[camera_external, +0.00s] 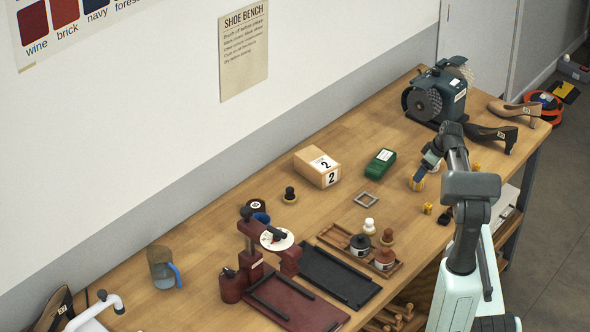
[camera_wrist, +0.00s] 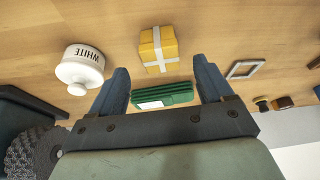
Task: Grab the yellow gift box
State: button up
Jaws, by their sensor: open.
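The yellow gift box (camera_wrist: 158,44) has a pale ribbon cross and stands on the wooden bench. In the wrist view it shows just past the fingertips of my gripper (camera_wrist: 159,66), roughly centred between them. The fingers are apart, with nothing held between them. In the external view my gripper (camera_external: 429,166) is low over the bench, close to a yellow box (camera_external: 416,185) that looks like the same one.
A green labelled box (camera_wrist: 162,96) and a white lidded jar (camera_wrist: 82,70) flank the gift box. A grey square frame (camera_wrist: 246,69) lies flat nearby. The bench grinder (camera_external: 437,95) stands behind my arm, beside shoes (camera_external: 490,134). A numbered carton (camera_external: 317,167) sits farther left.

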jog(key=shift+x, duration=2.7)
jog(key=shift+c, duration=0.2)
jog(key=c, duration=1)
jog(key=shift+r, duration=0.15)
